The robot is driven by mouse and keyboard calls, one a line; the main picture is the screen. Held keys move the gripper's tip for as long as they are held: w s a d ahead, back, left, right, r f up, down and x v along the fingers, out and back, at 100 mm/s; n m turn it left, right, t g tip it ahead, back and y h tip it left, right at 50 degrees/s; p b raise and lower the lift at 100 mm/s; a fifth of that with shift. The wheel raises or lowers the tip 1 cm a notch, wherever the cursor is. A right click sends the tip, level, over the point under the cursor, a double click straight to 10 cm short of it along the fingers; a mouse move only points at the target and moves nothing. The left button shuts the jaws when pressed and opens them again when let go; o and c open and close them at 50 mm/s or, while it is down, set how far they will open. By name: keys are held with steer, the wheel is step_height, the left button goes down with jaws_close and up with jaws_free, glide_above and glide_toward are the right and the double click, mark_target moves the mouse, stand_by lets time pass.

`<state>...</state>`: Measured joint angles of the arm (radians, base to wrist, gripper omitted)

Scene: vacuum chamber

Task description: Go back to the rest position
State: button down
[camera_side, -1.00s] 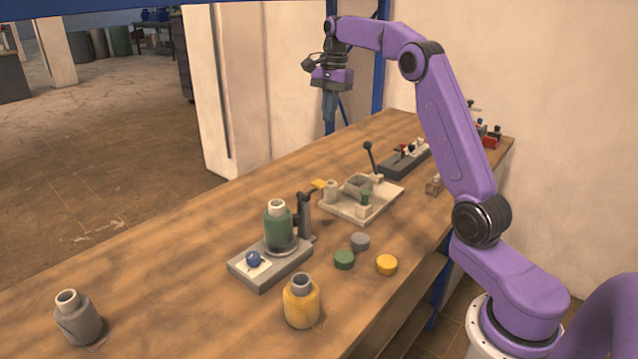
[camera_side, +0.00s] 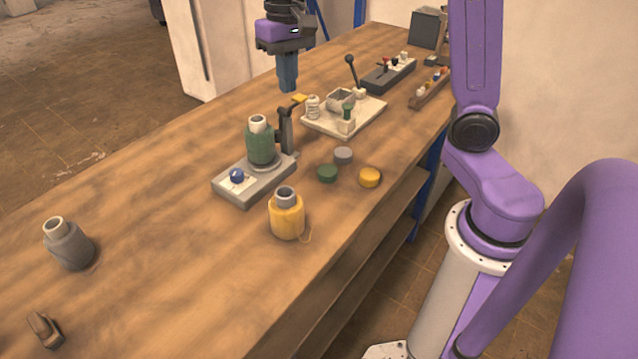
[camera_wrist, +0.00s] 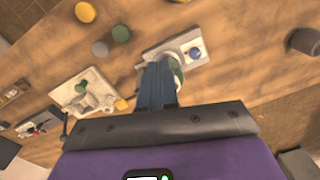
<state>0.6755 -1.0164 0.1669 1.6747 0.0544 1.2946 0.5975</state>
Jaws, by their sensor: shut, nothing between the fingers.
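My gripper (camera_side: 288,86) hangs fingers-down, high above the bench behind the green bottle (camera_side: 261,142). Its blue-grey fingers are together, with nothing between them. In the wrist view the gripper (camera_wrist: 160,68) partly hides the green bottle (camera_wrist: 179,73). The bottle stands upright on a grey base plate (camera_side: 228,189) with a blue knob (camera_side: 237,175) and a dark upright clamp (camera_side: 286,132). The gripper touches nothing that I can see.
A yellow bottle (camera_side: 287,218) and a grey bottle (camera_side: 70,246) stand on the wooden bench. Green (camera_side: 327,173), grey (camera_side: 343,155) and yellow (camera_side: 369,177) caps lie on the right. A pale tray (camera_side: 368,112) with a lever is behind.

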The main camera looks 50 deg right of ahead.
steer(key=s+f+n, duration=0.4)
steer(key=s+n, duration=0.4)
steer(key=s, duration=0.5)
steer(key=s+a+f+n, duration=0.1)
steer(key=s+f+n, duration=0.3)
steer(key=s, duration=0.9)
steer(key=n, duration=0.3)
steer(key=shift+a+f+n, duration=0.15)
steer(key=shift+f+n, duration=0.25)
